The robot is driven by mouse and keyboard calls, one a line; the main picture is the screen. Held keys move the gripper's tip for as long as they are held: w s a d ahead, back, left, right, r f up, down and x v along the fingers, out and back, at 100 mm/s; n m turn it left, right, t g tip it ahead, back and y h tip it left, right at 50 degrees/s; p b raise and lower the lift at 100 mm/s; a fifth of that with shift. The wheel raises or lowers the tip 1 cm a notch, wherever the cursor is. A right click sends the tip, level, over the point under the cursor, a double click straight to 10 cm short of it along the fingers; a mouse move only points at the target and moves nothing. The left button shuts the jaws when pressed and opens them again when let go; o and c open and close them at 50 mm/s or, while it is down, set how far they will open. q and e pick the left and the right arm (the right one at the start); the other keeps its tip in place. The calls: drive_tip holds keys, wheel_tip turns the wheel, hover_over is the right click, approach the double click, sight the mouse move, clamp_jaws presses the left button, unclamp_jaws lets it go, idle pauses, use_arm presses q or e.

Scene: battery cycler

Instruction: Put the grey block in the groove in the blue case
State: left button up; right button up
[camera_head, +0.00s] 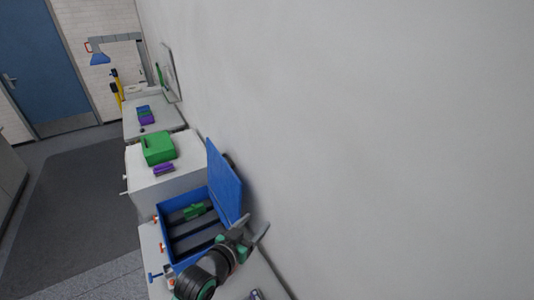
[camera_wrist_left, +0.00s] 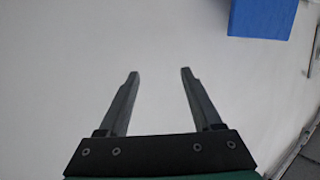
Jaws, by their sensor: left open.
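The blue case (camera_head: 166,224) stands open on the near white bench in the head view, its lid (camera_head: 225,180) raised on the wall side. Dark bars with grooves run across its inside, and a green piece (camera_head: 195,211) sits on them. My left gripper (camera_head: 254,228) is at the near right of the case, beside the lid. In the left wrist view its two fingers (camera_wrist_left: 160,74) are apart with nothing between them, over a plain pale surface. A blue part (camera_wrist_left: 262,15) is at the upper right there. I cannot make out a grey block. My right gripper is not in view.
A green box (camera_head: 158,147) and a purple block (camera_head: 163,169) are on the white unit beyond the case. Blue and purple blocks (camera_head: 145,116) lie farther back. A small purple-grey thing (camera_head: 255,295) is cut off at the bottom edge. The wall bounds the right side.

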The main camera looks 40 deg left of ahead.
use_arm(q)
drive_tip(key=w+d+r+m+t+h, duration=0.1)
drive_tip(key=d+r+t, duration=0.2)
drive_tip(key=r, duration=0.8)
drive_tip(key=w+d+r+m+t, duration=0.1)
drive_tip(key=d+r+t, duration=0.15)
drive_tip(key=r, duration=0.75)
drive_tip(key=s+d+r+t+h, duration=0.1)
drive_tip(key=s+d+r+t, duration=0.1)
drive_tip(key=r, duration=0.6)
drive_tip(key=s+d+r+m+t+h, duration=0.1)
drive_tip(key=s+d+r+t+h, duration=0.1)
drive_tip(key=s+r, duration=0.4)
drive_tip(key=s+d+r+m+t+h, duration=0.1)
drive_tip(key=s+d+r+t, duration=0.3)
drive_tip(key=r, duration=0.8)
drive_tip(key=shift+s+d+r, duration=0.15)
drive_tip(key=shift+d+r, duration=0.05)
drive_tip(key=shift+d, duration=0.4)
drive_tip(key=shift+o, duration=0.5)
drive_tip(key=shift+s+r, duration=0.15)
